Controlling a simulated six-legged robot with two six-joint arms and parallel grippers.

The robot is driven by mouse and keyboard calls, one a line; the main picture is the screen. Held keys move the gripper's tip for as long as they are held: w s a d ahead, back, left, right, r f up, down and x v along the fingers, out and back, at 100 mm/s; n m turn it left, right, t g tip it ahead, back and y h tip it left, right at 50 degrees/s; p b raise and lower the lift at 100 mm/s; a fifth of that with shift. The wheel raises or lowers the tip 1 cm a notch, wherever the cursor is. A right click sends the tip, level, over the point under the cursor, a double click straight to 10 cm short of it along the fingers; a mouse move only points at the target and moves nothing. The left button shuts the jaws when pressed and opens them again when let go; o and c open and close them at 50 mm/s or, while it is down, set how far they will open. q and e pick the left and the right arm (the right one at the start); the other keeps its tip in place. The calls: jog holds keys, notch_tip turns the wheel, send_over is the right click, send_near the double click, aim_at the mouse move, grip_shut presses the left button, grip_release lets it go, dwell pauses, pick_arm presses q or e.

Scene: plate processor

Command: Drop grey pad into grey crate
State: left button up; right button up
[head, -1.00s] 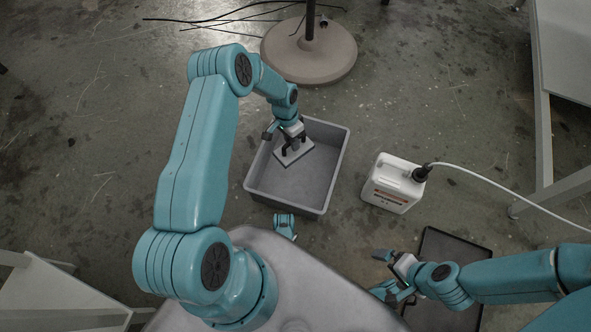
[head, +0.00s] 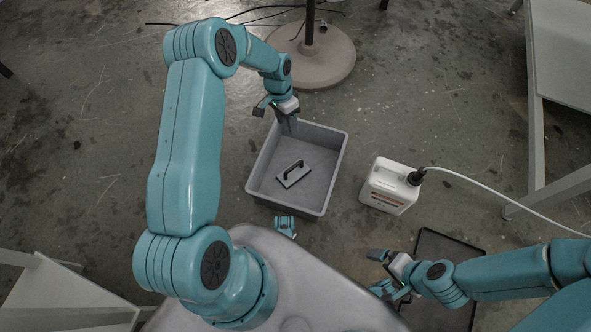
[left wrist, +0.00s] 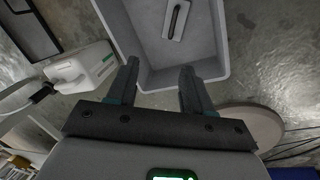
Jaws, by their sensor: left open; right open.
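The grey pad (head: 293,176), a flat plate with a black handle on top, lies on the floor of the grey crate (head: 334,163). In the left wrist view the pad (left wrist: 177,22) lies inside the crate (left wrist: 213,67), ahead of the fingers. My left gripper (head: 275,113) is open and empty above the crate's far left corner, apart from the pad. Its two fingers show spread in the left wrist view (left wrist: 158,85). My right gripper (head: 377,271) is open and empty at the lower right, near the black tray.
A white canister (head: 390,186) with a pale hose stands right of the crate. A black tray (head: 455,245) lies on the floor under my right arm. A round stand base (head: 318,72) is behind the crate. White tables stand at right and lower left.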

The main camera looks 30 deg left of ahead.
pick_arm(q)
jog(key=shift+w+a+r+p, duration=0.1)
jog(key=shift+a+r+p, duration=0.1)
jog(key=shift+r, duration=0.75)
jog(key=shift+a+r+p, duration=0.1)
jog(key=shift+a+r, duration=0.05)
jog(key=shift+r, duration=0.75)
jog(key=s+d+f+n+h, duration=0.1)
jog(key=s+d+f, duration=0.25)
jog(key=d, duration=0.35)
jog(key=s+d+f+n, duration=0.1)
jog(key=s+d+f, duration=0.1)
jog(key=s+d, duration=0.45)
jog(key=s+d+r+n+t, duration=0.1)
jog(key=s+d+n, duration=0.2)
jog(key=s+d, duration=0.65)
jog(key=d+r+p+v, duration=0.1)
jog(key=d+p+v, duration=0.2)
jog(key=p+v, duration=1)
jog(key=s+d+p+v, duration=0.1)
jog(key=d+p+v, duration=0.2)
jog(key=p+v, duration=1)
jog(key=shift+r+h+p, duration=0.4)
jog(key=shift+r, duration=0.1)
